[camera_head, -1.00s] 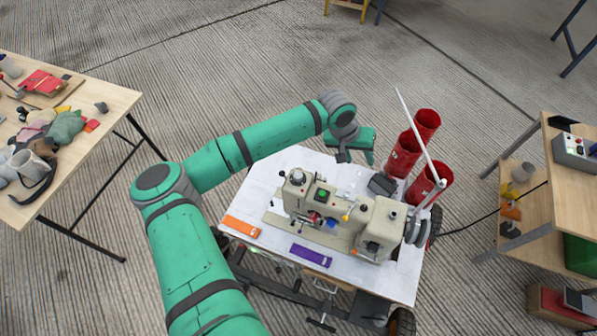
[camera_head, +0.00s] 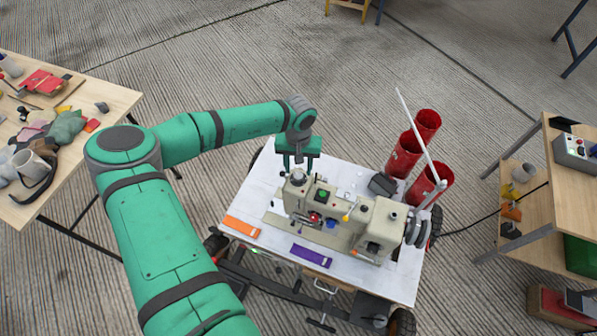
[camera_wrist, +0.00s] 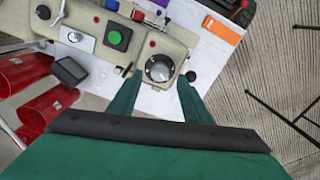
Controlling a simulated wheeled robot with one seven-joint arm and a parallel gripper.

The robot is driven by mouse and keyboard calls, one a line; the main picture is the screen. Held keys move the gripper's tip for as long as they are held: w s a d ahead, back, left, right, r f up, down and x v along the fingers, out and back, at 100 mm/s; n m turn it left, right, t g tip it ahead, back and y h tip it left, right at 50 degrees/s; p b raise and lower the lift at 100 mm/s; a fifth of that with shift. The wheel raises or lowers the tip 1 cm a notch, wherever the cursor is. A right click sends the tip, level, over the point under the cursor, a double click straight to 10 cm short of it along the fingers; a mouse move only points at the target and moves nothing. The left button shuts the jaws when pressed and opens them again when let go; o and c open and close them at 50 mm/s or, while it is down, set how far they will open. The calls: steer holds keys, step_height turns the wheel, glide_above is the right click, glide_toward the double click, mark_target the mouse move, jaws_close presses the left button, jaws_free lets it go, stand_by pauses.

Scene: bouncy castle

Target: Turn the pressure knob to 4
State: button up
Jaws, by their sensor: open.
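The pressure knob (camera_wrist: 159,68) is a round dial with a dark rim and a silver centre, on top of the left end of the beige sewing machine (camera_head: 345,213). In the wrist view it sits between the fingertips of my gripper (camera_wrist: 158,80), one finger on each side, apart from it. The dial's numbers are too small to read. In the head view the knob (camera_head: 297,176) is just below my gripper (camera_head: 299,162), which points down, open and empty.
A green button (camera_wrist: 115,38) and a red light are beside the knob. An orange piece (camera_head: 241,226) and a purple piece (camera_head: 311,256) lie on the white tabletop (camera_head: 262,198).

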mark_target(298, 175)
steer(key=shift+f, duration=1.65)
steer(key=shift+d, duration=0.1)
steer(key=c, duration=1)
steer(key=shift+c, duration=0.2)
